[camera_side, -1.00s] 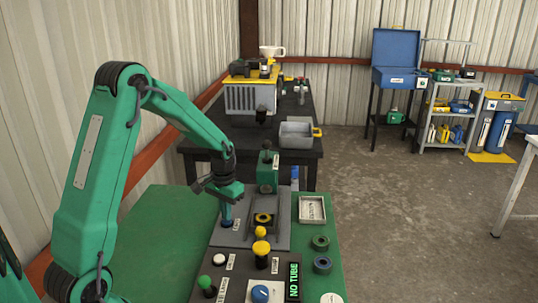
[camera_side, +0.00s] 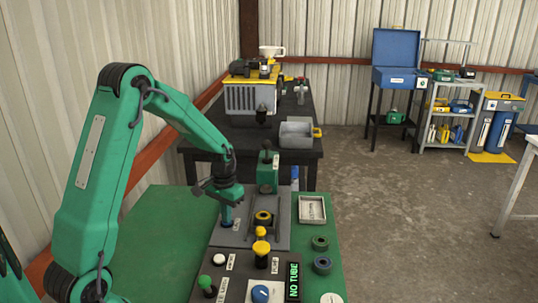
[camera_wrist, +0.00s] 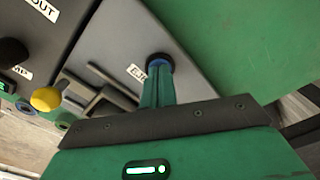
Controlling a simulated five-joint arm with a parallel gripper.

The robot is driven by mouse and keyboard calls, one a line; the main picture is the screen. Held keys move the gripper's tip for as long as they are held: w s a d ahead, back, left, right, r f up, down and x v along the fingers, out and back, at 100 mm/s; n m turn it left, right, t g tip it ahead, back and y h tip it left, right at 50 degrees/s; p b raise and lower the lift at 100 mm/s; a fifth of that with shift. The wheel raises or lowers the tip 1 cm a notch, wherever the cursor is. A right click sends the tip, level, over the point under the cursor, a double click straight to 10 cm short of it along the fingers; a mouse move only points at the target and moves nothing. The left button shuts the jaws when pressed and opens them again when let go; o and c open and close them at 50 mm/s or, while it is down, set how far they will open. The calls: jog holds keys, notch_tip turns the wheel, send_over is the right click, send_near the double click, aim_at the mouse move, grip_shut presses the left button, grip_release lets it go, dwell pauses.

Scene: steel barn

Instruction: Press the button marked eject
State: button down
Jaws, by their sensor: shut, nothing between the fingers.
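A round blue button (camera_side: 226,225) sits on the left of the grey plate (camera_side: 283,238). In the wrist view the button (camera_wrist: 160,60) shows beyond my fingertips, with a white label (camera_wrist: 136,73) beside it that is partly covered; only its first letters, like "EJ", show. My gripper (camera_side: 226,216) points down at the button, fingers shut and empty. In the wrist view the fingertips (camera_wrist: 159,72) overlap the button's near edge and seem to touch it. I cannot tell whether the button is pushed in.
A green-bodied tool (camera_side: 267,173) stands behind the plate. A small tray (camera_side: 312,209) lies right. The green bench is bare at left.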

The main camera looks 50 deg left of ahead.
notch_tip(320, 180, up, 8)
jog(key=shift+f, duration=0.25)
dwell(0.9)
dwell(0.6)
jog(key=s+d+r+m+t, duration=0.1)
jog(key=s+d+r+t, duration=0.1)
jog(key=s+d+r, duration=0.6)
jog(key=s+d+r+m+t, duration=0.2)
jog(key=s+d+r+t, duration=0.1)
jog(key=s+d, duration=0.5)
jog(key=shift+s+d+r+t, duration=0.3)
jog(key=shift+s+r, duration=0.5)
jog(key=shift+r, duration=0.1)
